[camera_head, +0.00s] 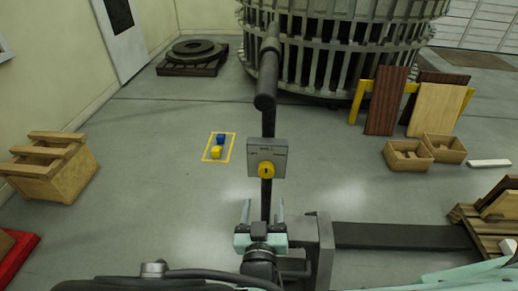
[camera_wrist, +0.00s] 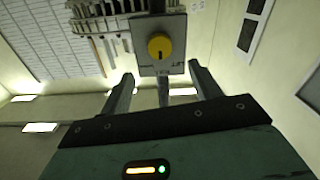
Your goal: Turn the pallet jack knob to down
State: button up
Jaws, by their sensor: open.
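The pallet jack knob (camera_head: 265,170) is a yellow round dial on a grey plate (camera_head: 277,150), fixed to a dark upright post. It also shows in the wrist view as a yellow knob (camera_wrist: 160,46) on the grey plate (camera_wrist: 147,68), with markings too small to read surely. A dark mark shows on the knob's face. My gripper (camera_head: 262,210) is below the plate in the head view, its two fingers pointing up. In the wrist view my gripper (camera_wrist: 163,82) is open and empty, its fingertips apart on either side of and below the knob, not touching it.
The dark handle (camera_head: 266,100) rises above the plate. Yellow and blue cubes (camera_head: 217,146) lie in a yellow floor outline. A wooden crate (camera_head: 48,172) stands left; small wooden boxes (camera_head: 408,156) and leaning boards stand right. Open floor lies around the post.

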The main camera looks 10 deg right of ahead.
aim_at(266, 174)
jog(key=w, duration=0.3)
jog(key=w+d, duration=0.1)
jog(key=w, duration=0.5)
jog(key=shift+d, duration=0.35)
jog(key=shift+c, duration=0.3)
jog(key=c, duration=0.9)
